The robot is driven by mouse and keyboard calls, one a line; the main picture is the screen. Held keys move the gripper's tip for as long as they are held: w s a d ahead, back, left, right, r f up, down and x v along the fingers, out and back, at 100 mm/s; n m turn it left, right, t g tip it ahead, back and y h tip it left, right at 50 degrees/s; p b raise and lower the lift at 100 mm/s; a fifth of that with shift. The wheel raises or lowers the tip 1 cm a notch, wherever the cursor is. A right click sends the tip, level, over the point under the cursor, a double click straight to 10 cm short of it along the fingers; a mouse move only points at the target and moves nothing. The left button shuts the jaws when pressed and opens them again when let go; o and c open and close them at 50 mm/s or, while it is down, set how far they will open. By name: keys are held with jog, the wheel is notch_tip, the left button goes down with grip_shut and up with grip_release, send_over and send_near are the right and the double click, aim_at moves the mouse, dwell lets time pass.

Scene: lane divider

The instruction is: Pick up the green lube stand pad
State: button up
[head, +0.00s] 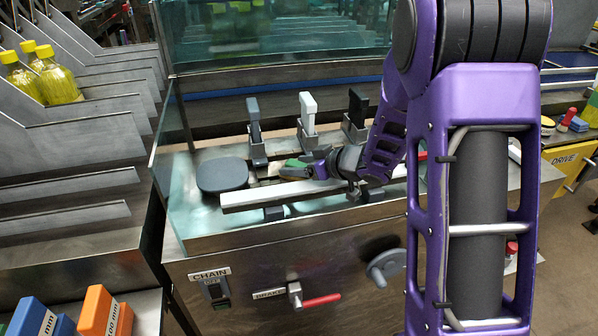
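A small green piece, which looks like the green lube stand pad (296,163), shows on the metal bench just left of my gripper. My gripper (316,168) reaches in from the right, low over the bench, with its purple end close beside the green piece. The fingers are small and partly hidden by the wrist, so I cannot tell whether they are open or shut, or whether they touch the pad. Part of the pad is hidden.
A pale bar (265,196) runs along the bench front, with a dark rounded pad (222,175) at left. Grey (253,119), white (307,112) and black (357,108) upright pieces stand behind. Glass panels (280,35) rise behind and at left. A red-handled lever (320,300) is below.

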grip_shut()
